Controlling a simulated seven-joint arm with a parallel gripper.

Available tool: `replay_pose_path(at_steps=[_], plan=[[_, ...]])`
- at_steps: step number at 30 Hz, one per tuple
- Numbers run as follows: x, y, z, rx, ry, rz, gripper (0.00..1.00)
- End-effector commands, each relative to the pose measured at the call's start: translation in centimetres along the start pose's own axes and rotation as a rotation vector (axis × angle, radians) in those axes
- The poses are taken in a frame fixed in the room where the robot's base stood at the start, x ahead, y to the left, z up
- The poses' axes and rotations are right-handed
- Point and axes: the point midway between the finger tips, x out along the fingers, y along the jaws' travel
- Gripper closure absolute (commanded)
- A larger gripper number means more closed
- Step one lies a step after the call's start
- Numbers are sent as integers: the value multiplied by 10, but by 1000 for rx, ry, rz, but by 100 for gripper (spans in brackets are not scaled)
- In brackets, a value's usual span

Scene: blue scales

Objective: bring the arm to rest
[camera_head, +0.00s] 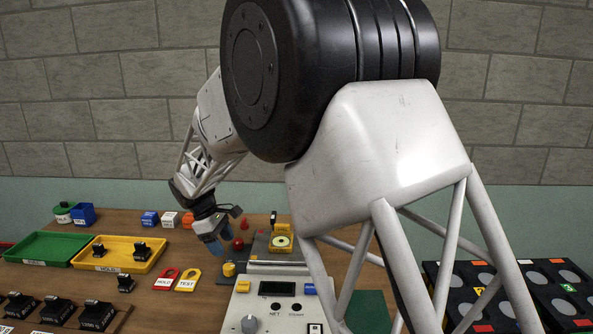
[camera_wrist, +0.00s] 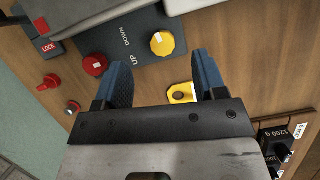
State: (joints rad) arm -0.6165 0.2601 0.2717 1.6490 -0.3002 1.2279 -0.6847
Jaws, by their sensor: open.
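My gripper (camera_head: 211,240) hangs fingers-down over the wooden table, left of the scale, in the head view. Its two blue fingers stand apart in the wrist view (camera_wrist: 160,75), with nothing held between them. A yellow knob (camera_wrist: 162,43) on a dark panel marked UP and DOWN (camera_wrist: 130,45) lies beyond the fingertips. A yellow piece with a dark centre (camera_wrist: 181,92) shows between the fingers, lower down and partly hidden by the gripper body. A red knob (camera_wrist: 95,65) is beside the left finger. My arm hides much of the right side of the head view.
The scale (camera_head: 270,310) stands at front centre. Yellow (camera_head: 118,252) and green (camera_head: 45,248) trays are at left, with black weights (camera_head: 97,315) in front. Red HOLD (camera_head: 167,279) and yellow TEST (camera_head: 187,280) tags lie nearby. A black rack (camera_head: 545,268) is at right. A brick wall stands behind.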

Motion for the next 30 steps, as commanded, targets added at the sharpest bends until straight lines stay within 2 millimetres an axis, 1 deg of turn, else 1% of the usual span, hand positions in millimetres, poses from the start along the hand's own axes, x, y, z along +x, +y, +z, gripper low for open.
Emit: replay_pose_path(at_steps=[1,5,8,12,14,15,21,26,30], plan=[[-2,-1,11,18,7,-1,35],[-7,-3,44,81,30,-5,35],[-11,-8,74,141,51,-11,35],[-15,-16,117,229,81,-18,35],[-17,-21,136,267,95,-20,35],[-17,-24,147,293,103,-23,35],[-19,-44,204,420,146,-33,35],[-18,-63,247,523,181,-41,35],[-16,-82,281,612,209,-48,35]])
